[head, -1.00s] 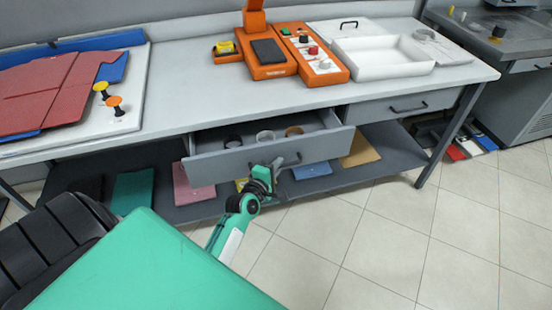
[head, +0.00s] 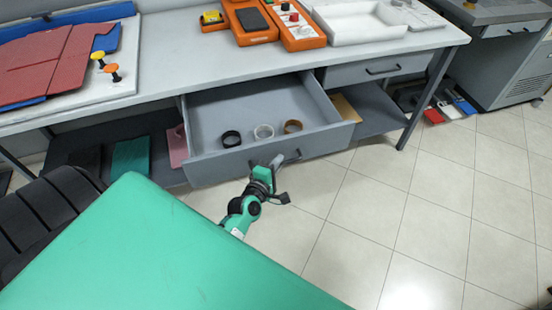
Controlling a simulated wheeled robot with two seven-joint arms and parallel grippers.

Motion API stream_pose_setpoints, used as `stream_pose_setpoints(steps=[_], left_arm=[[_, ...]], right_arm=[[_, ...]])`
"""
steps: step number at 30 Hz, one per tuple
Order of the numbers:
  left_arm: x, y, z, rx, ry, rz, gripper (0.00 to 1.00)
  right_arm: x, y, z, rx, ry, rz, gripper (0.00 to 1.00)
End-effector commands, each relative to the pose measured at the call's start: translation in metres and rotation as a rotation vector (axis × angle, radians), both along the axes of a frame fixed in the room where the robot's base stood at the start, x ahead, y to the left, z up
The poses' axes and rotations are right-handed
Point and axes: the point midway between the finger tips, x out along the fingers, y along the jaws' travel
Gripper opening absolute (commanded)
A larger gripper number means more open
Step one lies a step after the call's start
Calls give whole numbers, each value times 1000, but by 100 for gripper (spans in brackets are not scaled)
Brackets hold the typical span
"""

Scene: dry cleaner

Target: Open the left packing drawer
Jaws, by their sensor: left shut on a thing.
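The left packing drawer (head: 220,170) is pulled well out from under the grey table. The gripper partly hides the handle. My right gripper is not in view.
The right drawer (head: 376,70) is shut. The table top (head: 190,50) holds an orange device (head: 251,22), a white tray (head: 358,22) and a red folded board (head: 40,65). A lower shelf (head: 370,120) runs below. Tiled floor in front is clear.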

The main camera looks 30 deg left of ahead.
Motion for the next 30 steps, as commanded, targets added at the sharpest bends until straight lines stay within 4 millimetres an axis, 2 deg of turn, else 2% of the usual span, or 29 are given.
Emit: stream_pose_setpoints(steps=[11, 12, 15, 25, 30], left_arm=[[-1, -1, 0, 0, -1, 0, 0], [-1, -1, 0, 0, -1, 0, 17], [-1, -1, 0, 0, -1, 0, 32], [-3, -1, 0, 0, 0, 0, 32], [-21, -2, 1, 0, 2, 1, 32]], right_arm=[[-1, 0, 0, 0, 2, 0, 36], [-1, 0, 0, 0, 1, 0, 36], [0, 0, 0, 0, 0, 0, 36], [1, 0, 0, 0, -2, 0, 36], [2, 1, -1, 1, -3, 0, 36]])
